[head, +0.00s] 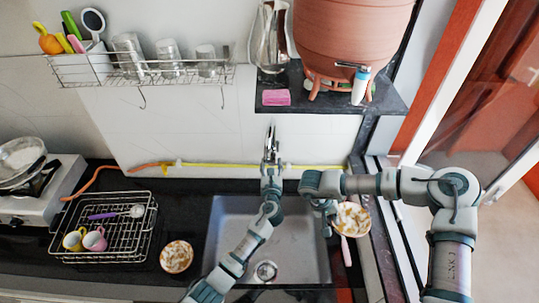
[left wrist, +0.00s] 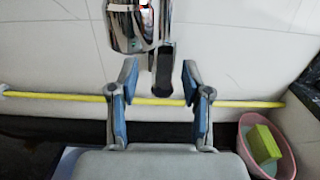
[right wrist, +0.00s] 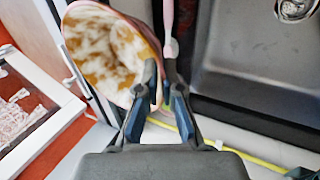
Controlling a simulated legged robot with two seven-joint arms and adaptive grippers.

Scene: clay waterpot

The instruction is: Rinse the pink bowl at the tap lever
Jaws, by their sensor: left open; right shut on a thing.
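The pink bowl (head: 352,218) is tilted beside the sink's right edge, its inside mottled white and brown. It also shows in the right wrist view (right wrist: 105,52), with a pinkish rim. My right gripper (head: 328,205) is shut on its rim; the fingers (right wrist: 160,78) partly cover the contact. My left gripper (head: 270,170) is open at the chrome tap (head: 271,145). In the left wrist view, its spread fingers (left wrist: 158,78) stand on either side of the dark-faced tap lever (left wrist: 163,72). I cannot tell whether they touch it. No running water is visible.
The sink (head: 300,240) lies below both arms. A second mottled bowl (head: 177,257) and a dish rack (head: 105,230) with cups stand left. A pink tub (left wrist: 290,160) holds a sponge (left wrist: 263,144). A clay pot (head: 350,35) stands on the shelf above.

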